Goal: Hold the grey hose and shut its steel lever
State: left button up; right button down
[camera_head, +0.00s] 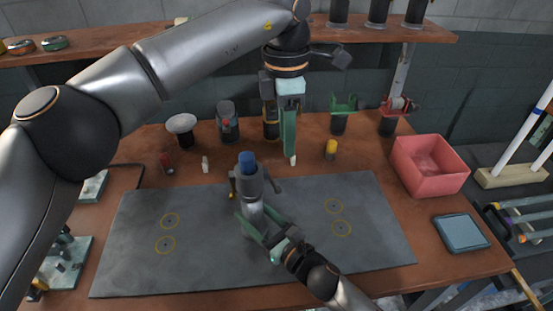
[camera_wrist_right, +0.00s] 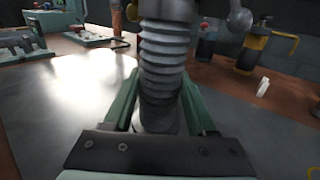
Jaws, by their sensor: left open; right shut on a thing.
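The grey hose (camera_head: 253,212) stands upright on the dark mat, with a grey metal fitting (camera_head: 249,184) and a blue top (camera_head: 247,161) above it. Its ribbed side fills the middle of the right wrist view (camera_wrist_right: 163,65). A steel lever (camera_head: 274,185) appears to stick out on the right of the fitting; its exact position is hard to tell. My right gripper (camera_head: 257,232) is shut around the lower hose; the green fingers flank it in the wrist view. My left gripper (camera_head: 290,152) is open and empty, pointing down behind and right of the fitting, apart from it.
The dark mat (camera_head: 370,245) is mostly clear. A red bin (camera_head: 430,183) and a blue-grey tablet (camera_head: 461,233) lie at the right. A yellow-capped jar (camera_head: 331,150), small white pieces (camera_head: 205,164) and several bottles stand along the back.

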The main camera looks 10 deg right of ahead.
aim_at(273, 182)
pick_arm(q)
jog(key=shift+s+a+r, duration=0.1)
jog(key=shift+a, duration=0.85)
notch_tip(273, 182, down, 12)
jog(key=shift+r, duration=0.1)
grip_shut()
